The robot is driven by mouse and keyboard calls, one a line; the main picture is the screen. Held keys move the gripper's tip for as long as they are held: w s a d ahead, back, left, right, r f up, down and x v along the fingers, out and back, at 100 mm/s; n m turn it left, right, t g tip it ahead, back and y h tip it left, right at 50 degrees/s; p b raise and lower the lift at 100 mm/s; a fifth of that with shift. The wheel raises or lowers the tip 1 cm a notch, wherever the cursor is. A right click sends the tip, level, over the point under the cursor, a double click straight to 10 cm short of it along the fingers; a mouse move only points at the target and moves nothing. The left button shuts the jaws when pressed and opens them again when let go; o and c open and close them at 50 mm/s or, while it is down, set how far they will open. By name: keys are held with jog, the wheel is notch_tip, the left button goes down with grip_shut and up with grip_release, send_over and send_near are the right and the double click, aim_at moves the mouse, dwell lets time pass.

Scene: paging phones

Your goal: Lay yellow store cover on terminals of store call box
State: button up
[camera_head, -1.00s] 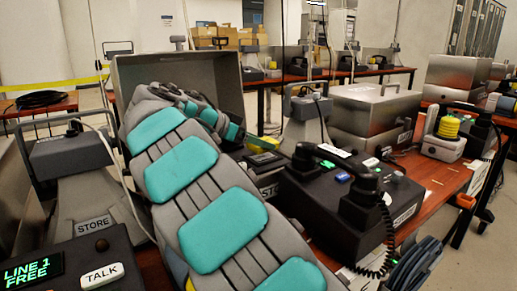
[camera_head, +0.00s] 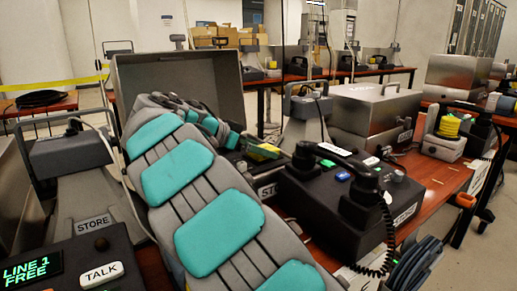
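My grey arm with teal pads runs from the bottom up to the left and bends over an open grey metal box (camera_head: 228,72), its lid raised. My gripper (camera_head: 252,146) is small and dark, pointing right over the box's right side. A yellow, plate-like piece (camera_head: 266,149), probably the store cover, lies tilted at the fingertips. I cannot tell whether the fingers grip it or only touch it. The terminals are hidden behind my arm.
A black desk phone (camera_head: 340,200) with a handset and coiled cord stands just right of the box. A closed metal case (camera_head: 376,112) is behind it. A talk panel (camera_head: 75,265) and a grey pedestal unit (camera_head: 68,152) stand at left. Bare red-brown tabletop (camera_head: 440,180) shows at right.

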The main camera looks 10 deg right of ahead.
jog(key=shift+r, duration=0.2)
jog(key=v, duration=1)
jog(key=shift+a, duration=0.2)
jog(key=shift+v, duration=0.8)
